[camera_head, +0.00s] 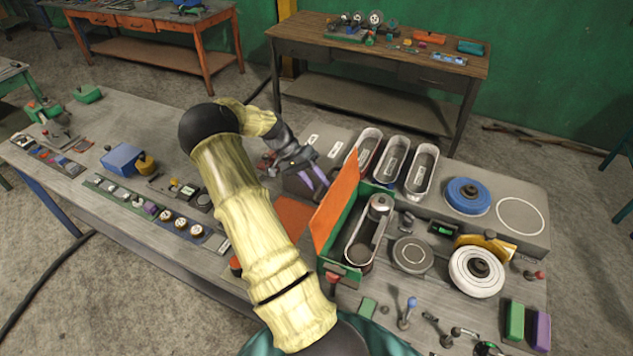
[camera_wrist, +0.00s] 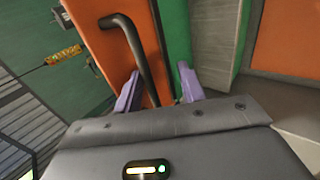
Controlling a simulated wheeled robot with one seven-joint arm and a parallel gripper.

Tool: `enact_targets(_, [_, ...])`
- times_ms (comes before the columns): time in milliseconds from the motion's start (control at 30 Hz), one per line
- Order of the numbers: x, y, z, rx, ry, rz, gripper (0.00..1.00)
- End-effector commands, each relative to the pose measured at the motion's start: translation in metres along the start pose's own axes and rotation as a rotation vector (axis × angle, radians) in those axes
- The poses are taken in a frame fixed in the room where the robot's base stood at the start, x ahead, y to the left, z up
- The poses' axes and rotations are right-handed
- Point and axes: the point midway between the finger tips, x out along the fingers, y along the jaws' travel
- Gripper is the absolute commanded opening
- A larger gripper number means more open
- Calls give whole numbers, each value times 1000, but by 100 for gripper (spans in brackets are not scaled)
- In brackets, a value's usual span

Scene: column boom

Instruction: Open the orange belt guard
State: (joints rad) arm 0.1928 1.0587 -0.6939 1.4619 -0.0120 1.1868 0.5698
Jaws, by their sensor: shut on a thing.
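The orange belt guard (camera_head: 337,207) stands raised on edge along the left side of the green housing (camera_head: 341,268). The belt and its pulleys (camera_head: 366,232) show uncovered inside the housing. My gripper (camera_head: 318,187) is at the guard's far left side, its purple fingers pointing toward the panel. In the wrist view the orange guard (camera_wrist: 100,50) carries a black bar handle (camera_wrist: 134,45). The handle's lower end runs between the fingers of my gripper (camera_wrist: 160,78), which is shut on it. The exact contact is partly hidden behind the gripper body.
Small levers (camera_head: 407,312) stand in front. A blue box (camera_head: 122,159) and small parts sit on the left bench. Another workbench (camera_head: 380,60) stands behind.

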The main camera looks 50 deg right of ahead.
Motion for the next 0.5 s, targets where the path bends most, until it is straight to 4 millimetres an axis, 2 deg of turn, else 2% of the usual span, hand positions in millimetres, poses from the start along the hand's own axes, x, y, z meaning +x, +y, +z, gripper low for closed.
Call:
enact_targets(333, [-6,-4,0,-5,8,-10,33])
enact_targets(500, [-24,-6,0,-5,11,-12,33])
